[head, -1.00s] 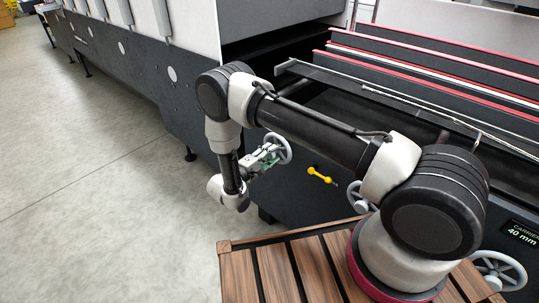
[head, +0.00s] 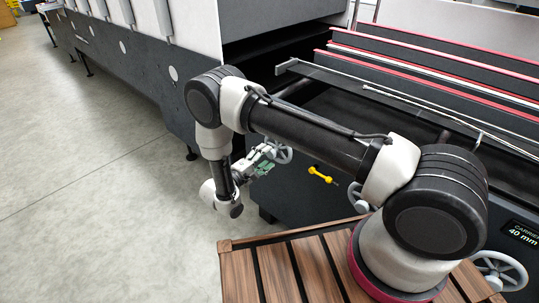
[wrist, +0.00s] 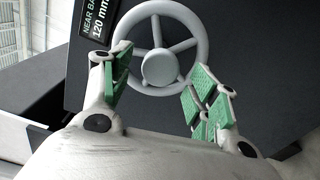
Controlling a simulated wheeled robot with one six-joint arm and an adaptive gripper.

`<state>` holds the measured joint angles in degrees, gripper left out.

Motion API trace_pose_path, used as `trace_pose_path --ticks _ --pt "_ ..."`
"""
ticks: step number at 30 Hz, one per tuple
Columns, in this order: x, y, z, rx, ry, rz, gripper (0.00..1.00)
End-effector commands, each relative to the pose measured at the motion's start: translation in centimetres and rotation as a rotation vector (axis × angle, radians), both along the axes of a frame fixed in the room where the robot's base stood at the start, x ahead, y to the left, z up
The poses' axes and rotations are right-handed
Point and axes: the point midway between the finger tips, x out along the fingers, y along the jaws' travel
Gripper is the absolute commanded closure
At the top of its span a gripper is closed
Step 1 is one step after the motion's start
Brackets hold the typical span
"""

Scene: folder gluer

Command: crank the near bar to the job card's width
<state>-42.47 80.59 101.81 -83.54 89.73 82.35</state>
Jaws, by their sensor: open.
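The near bar handwheel (wrist: 187,44) is a grey spoked wheel with a round hub, on the machine's dark side panel. It shows in the head view (head: 281,152), partly behind my gripper. A display (wrist: 98,22) beside it reads "NEAR BA…" and "120 mm", cut off by the frame edge. My gripper (wrist: 160,95) is open, its green-padded fingers spread on either side of the wheel's lower part, with nothing between them. I cannot tell whether the fingers touch the rim. In the head view, my gripper (head: 262,160) is beside the wheel. No job card is visible.
A yellow handle (head: 320,175) sticks out of the panel right of the wheel. Further right are a second handwheel (head: 358,195) and a third (head: 498,270) below a display (head: 522,234) reading "40 mm". Open floor (head: 100,190) lies to the left.

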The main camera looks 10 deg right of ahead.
Motion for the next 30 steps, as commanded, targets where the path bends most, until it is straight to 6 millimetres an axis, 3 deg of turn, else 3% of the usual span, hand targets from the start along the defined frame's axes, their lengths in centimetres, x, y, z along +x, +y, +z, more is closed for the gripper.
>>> trace_pose_path --ticks 6,12,30 --pt "-3.0 4.2 0.0 0.001 -0.002 0.005 0.40" --pt "-4.7 6.6 0.0 0.001 -0.001 0.002 0.40" --pt "-5.2 7.2 0.0 -0.001 0.002 0.000 0.40"
